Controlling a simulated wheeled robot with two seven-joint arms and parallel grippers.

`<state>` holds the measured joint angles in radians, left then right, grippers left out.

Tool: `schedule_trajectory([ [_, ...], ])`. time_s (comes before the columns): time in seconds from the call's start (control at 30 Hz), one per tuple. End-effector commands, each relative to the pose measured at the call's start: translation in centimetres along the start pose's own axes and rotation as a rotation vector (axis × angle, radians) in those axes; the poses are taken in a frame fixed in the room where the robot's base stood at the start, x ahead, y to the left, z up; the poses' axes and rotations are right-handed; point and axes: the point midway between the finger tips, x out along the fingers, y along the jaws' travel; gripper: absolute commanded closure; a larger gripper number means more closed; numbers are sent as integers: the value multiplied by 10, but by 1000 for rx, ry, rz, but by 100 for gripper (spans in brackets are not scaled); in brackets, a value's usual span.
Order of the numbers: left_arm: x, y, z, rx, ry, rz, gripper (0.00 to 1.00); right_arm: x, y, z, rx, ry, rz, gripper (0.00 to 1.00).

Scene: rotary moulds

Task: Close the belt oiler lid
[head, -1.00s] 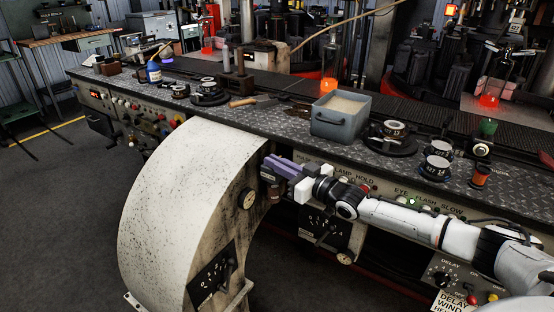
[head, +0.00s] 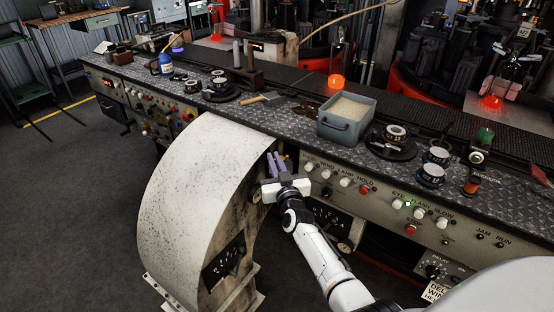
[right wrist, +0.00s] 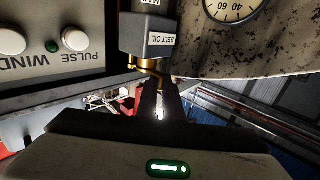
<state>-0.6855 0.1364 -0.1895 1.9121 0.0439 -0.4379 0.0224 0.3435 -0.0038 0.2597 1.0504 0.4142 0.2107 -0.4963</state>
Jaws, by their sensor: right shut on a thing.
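In the head view my right gripper (head: 276,164), with purple fingers, is beside the big curved guard and covers most of the oiler. I cannot make out the lid or how far it is open. My left gripper is not in view.
The cream curved guard (head: 190,195) stands just left of my gripper. A control panel (head: 400,212) with knobs runs to the right. Above lies a tread-plate deck (head: 290,128) with a blue-grey tray (head: 346,132) and several moulds. A dial (right wrist: 232,8) is near the oiler.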

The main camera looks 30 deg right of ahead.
Motion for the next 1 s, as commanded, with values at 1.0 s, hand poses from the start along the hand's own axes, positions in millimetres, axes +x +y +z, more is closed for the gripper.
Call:
schedule_trajectory([
  [1.0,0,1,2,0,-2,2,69,5,-2,-2,0,4,80,75],
])
